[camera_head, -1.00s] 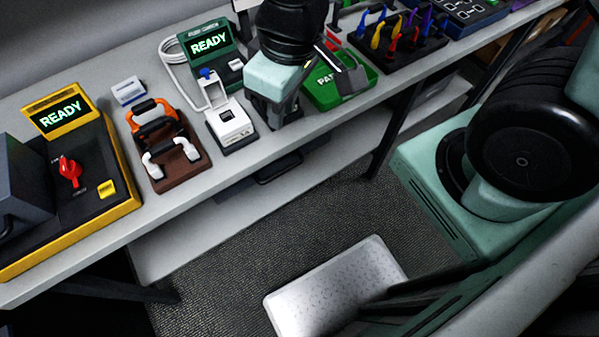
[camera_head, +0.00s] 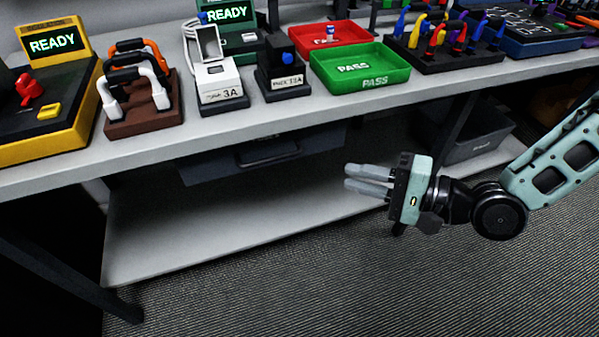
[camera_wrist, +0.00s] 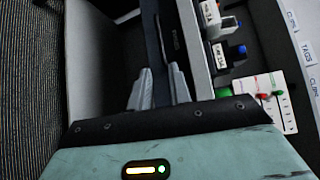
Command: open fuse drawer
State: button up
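The fuse drawer (camera_head: 215,168) is a dark box under the bench top, with a dark bar handle (camera_head: 268,154) on its front. It looks closed. My gripper (camera_head: 348,177) is below the bench edge, to the right of the handle and apart from it, with its fingers pointing left. The two grey fingers are apart with nothing between them. In the wrist view my gripper (camera_wrist: 159,67) points toward the dark drawer front (camera_wrist: 152,35), and the handle (camera_wrist: 178,42) shows beyond the right fingertip.
The white bench edge (camera_head: 330,107) runs above my gripper, and a pale lower shelf (camera_head: 200,235) lies below. On the bench are a green PASS tray (camera_head: 360,72), a red tray (camera_head: 328,40) and fuse holders marked 3A (camera_head: 220,88) and 13A (camera_head: 282,82). A dark bin (camera_head: 478,138) is at right.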

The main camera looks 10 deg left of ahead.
aim_at(274, 157)
jog(key=b+x, duration=0.1)
jog(key=x, duration=1.6)
jog(key=shift+w+a, duration=0.1)
jog(key=shift+a, duration=0.05)
grip_shut()
